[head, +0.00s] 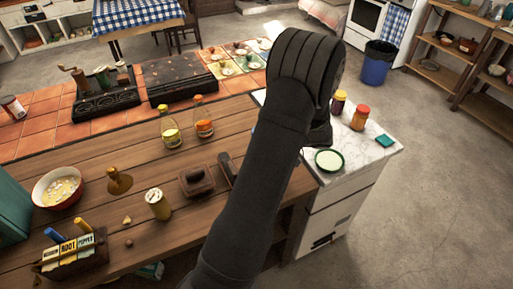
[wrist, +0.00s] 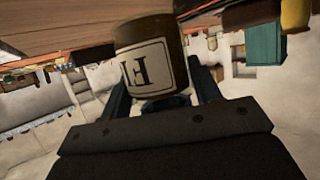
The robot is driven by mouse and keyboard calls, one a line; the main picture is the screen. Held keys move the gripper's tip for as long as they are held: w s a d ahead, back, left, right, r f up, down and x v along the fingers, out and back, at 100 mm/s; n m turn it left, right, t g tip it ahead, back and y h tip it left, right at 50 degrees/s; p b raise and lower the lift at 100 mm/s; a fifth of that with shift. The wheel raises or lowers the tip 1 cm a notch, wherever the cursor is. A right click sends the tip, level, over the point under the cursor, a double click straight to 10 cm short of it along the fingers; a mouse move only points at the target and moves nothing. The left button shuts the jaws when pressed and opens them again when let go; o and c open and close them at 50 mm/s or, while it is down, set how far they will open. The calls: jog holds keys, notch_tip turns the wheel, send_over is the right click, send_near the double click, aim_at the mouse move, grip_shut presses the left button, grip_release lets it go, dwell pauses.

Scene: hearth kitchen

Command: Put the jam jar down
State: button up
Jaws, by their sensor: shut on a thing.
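My gripper (wrist: 163,92) is shut on the jam jar (wrist: 152,62). In the head view my dark arm crosses the middle and hides my gripper and most or all of the held jar. Whether the jar touches a surface cannot be told.
A marble counter (head: 370,160) at the right bears a dark jar (head: 339,103), an orange jar (head: 360,118), a green-rimmed plate (head: 329,160) and a teal block (head: 384,141).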

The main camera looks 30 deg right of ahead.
jog(key=shift+w+a+f, duration=0.25)
jog(key=shift+w+f, duration=0.1)
jog(key=shift+w, duration=0.15)
jog(key=shift+f, duration=1.95)
jog(key=shift+f, duration=0.1)
jog(key=o, duration=1.3)
jog(key=shift+s+d+r, duration=0.15)
jog(key=shift+d+r, duration=0.05)
jog(key=v, duration=1.1)
jog(key=shift+s+d+r, duration=0.15)
jog(key=shift+s, duration=0.05)
